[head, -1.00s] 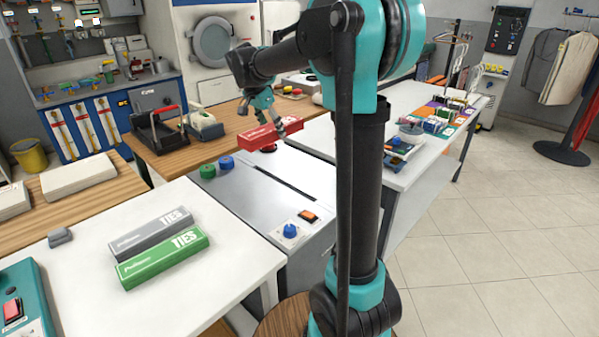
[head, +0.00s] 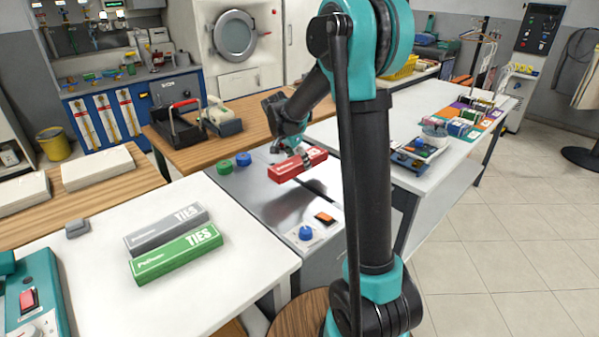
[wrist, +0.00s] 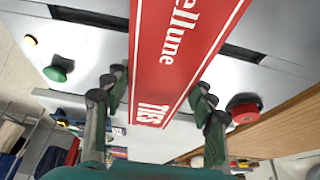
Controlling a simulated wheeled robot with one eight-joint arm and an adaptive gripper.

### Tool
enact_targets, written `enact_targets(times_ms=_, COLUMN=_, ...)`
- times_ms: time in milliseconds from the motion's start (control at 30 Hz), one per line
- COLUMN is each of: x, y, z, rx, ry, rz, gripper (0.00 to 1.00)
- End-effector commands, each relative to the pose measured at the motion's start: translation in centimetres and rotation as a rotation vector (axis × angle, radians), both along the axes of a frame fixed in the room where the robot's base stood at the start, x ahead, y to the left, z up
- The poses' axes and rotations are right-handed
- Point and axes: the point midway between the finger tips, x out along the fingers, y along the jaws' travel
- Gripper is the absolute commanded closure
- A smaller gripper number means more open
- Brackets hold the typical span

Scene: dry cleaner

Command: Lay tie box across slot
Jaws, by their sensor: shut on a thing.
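My gripper (head: 306,160) is shut on a red tie box (head: 284,171) with white lettering, held over the grey metal counter unit (head: 255,196). The dark slot (head: 318,188) runs along the unit's top and is partly hidden by the box and my arm. In the wrist view the red box (wrist: 181,62) lies between the two fingers (wrist: 161,100). It crosses above the slot (wrist: 95,17), which shows on both sides of it. The box looks raised above the surface; the exact gap cannot be told.
Grey (head: 165,227) and green (head: 176,254) tie boxes lie on the white table at left.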

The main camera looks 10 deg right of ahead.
Motion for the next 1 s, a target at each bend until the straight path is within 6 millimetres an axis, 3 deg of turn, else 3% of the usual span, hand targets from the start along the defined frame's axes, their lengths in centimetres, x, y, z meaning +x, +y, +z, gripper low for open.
enact_targets(times_ms=467, x=0.0, y=0.0, z=-4.5, rx=0.000, ry=0.000, rz=0.000, gripper=0.75)
enact_targets(times_ms=1000, x=0.0, y=0.0, z=-5.4, rx=0.000, ry=0.000, rz=0.000, gripper=0.75)
